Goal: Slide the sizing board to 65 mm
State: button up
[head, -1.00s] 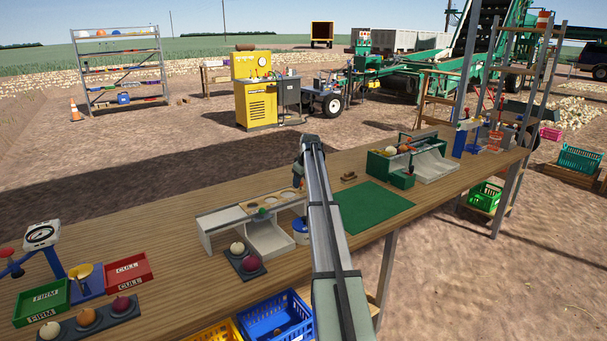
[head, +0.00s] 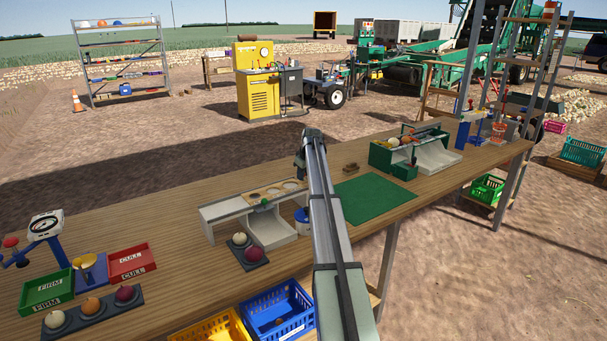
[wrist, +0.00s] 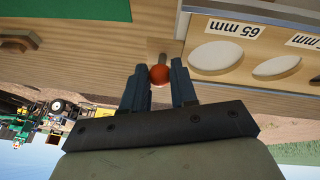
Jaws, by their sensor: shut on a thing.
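The sizing board (head: 275,191) is a tan strip with round holes on a pale grey stand (head: 271,231) at the middle of the bench. In the wrist view the board (wrist: 278,32) is at the upper right, with a "65 mm" label (wrist: 236,28) above one oval hole and a partly cut-off "mm" label beside the other. My gripper (wrist: 159,78) is shut on an orange-red ball knob (wrist: 159,74) on a short stem, just left of the 65 mm hole. Where the stem joins the board is unclear. In the head view my arm hides the fingertips and the knob.
A green mat (head: 373,199) lies right of the stand. A dark tray with two onions (head: 246,253) and a blue tub (head: 301,219) sit close by. The green FIRM tray (head: 46,290) and red CULL tray (head: 132,262) are at the left.

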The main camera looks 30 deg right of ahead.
grip_shut()
jog(key=shift+a, duration=0.15)
jog(key=shift+a, duration=7.95)
jog(key=o, duration=0.8)
grip_release()
jog(key=shift+r, duration=0.1)
jog(key=shift+r, duration=2.95)
